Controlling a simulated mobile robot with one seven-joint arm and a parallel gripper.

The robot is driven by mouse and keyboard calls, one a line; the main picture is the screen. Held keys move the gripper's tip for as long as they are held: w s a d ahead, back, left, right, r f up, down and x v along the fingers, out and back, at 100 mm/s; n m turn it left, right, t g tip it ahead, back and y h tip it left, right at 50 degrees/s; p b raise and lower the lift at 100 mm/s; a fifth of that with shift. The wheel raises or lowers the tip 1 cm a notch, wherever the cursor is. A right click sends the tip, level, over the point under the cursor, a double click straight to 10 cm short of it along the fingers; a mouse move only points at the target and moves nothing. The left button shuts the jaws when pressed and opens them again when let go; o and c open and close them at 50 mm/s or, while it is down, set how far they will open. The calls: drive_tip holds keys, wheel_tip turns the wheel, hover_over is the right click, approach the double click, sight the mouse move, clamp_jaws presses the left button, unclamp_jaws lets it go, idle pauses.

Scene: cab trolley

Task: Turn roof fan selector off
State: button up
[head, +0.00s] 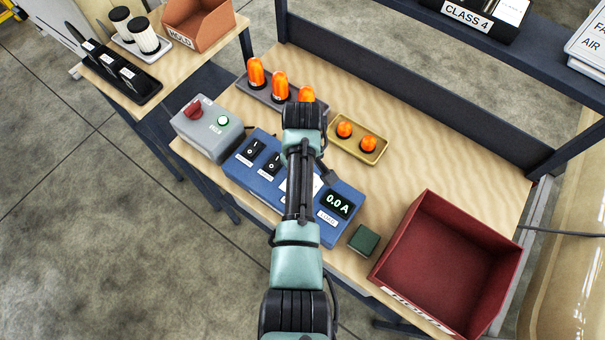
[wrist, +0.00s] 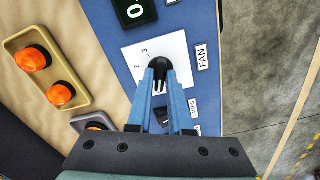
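The roof fan selector (wrist: 158,64) is a black rotary knob on a white plate (wrist: 176,50) marked with numbers; 2 and 3 are readable. A FAN label (wrist: 201,57) is beside it on the blue panel (wrist: 188,18). My gripper (wrist: 161,79) has its two blue fingers on either side of the knob's handle, with no clear gap between them and it. The fingers hide part of the dial, so I cannot read the knob's setting. In the head view my arm covers the knob and my gripper; the blue control box (head: 262,184) shows around it.
A dark display reading 0.0 A (head: 337,204) and black rocker switches (head: 254,148) are on the box. A grey box with a red knob (head: 206,130) stands left. Orange beacons (head: 257,72) and a yellow tray (head: 373,153) lie behind. A red bin (head: 448,265) stands right.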

drive_tip(key=o, duration=0.3)
drive_tip(key=shift+o, duration=0.2)
wheel_tip(320, 180, up, 13)
idle(0.3)
idle(0.5)
drive_tip(key=w+r+m+t+b, duration=0.1)
drive_tip(key=w+r+m+t, duration=0.1)
drive_tip(key=w+r+t, duration=1)
wheel_tip(320, 180, up, 21)
drive_tip(key=s+m+t+b, duration=0.1)
drive_tip(key=s+m+t, duration=0.1)
drive_tip(key=t, duration=0.3)
drive_tip(key=s+r+m+t, duration=0.1)
drive_tip(key=s+r+t, duration=0.4)
drive_tip(key=s+r, duration=0.3)
drive_tip(key=s+r+m+t, duration=0.1)
drive_tip(key=s+r+t, duration=0.4)
drive_tip(key=s+r, duration=0.4)
wheel_tip(320, 180, up, 6)
drive_tip(key=shift+s+f+m+b, duration=0.1)
drive_tip(key=shift+s+m+b, duration=0.2)
drive_tip(key=shift+b, duration=0.15)
